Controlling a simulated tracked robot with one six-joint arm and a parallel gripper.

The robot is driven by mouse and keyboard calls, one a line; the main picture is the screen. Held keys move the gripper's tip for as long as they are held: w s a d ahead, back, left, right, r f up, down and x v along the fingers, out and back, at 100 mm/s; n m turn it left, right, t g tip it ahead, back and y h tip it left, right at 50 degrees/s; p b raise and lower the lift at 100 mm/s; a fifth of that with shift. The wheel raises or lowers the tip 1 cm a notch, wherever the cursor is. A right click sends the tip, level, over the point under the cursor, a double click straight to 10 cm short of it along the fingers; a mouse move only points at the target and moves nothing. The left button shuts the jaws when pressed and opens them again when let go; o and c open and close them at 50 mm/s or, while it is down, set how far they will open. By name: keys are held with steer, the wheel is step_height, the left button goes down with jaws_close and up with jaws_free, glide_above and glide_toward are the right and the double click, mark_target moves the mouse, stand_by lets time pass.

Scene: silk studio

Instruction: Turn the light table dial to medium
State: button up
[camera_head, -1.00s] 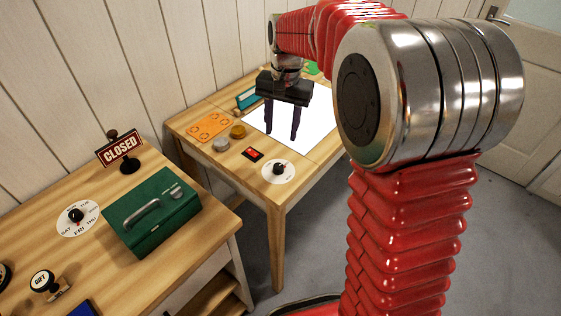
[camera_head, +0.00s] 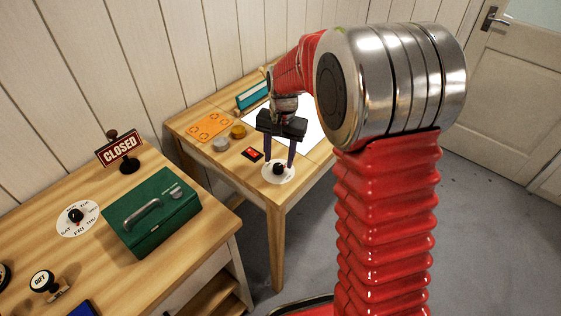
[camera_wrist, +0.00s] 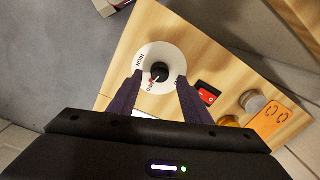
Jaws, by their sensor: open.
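The light table dial is a black knob (camera_head: 278,168) on a round white plate (camera_head: 266,178) near the front corner of the far wooden table. In the wrist view the fingertips (camera_wrist: 158,80) appear near the knob; contact cannot be told.
A red switch (camera_head: 252,154), a grey round tin (camera_head: 221,145), an amber one (camera_head: 238,131) and an orange card (camera_head: 210,127) lie left of the dial. The near table holds a green cash box (camera_head: 150,225), a CLOSED sign (camera_head: 119,148) and a day dial (camera_head: 77,217).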

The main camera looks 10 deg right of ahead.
mark_target(278, 168)
steer(key=shift+a+f, duration=0.1)
steer(key=shift+f, duration=1.2)
steer(key=c, duration=1)
steer(key=shift+c, duration=0.2)
steer(key=shift+n, duration=0.3)
steer(key=shift+w+n, duration=0.1)
steer(key=shift+n, duration=0.9)
steer(key=o, duration=1)
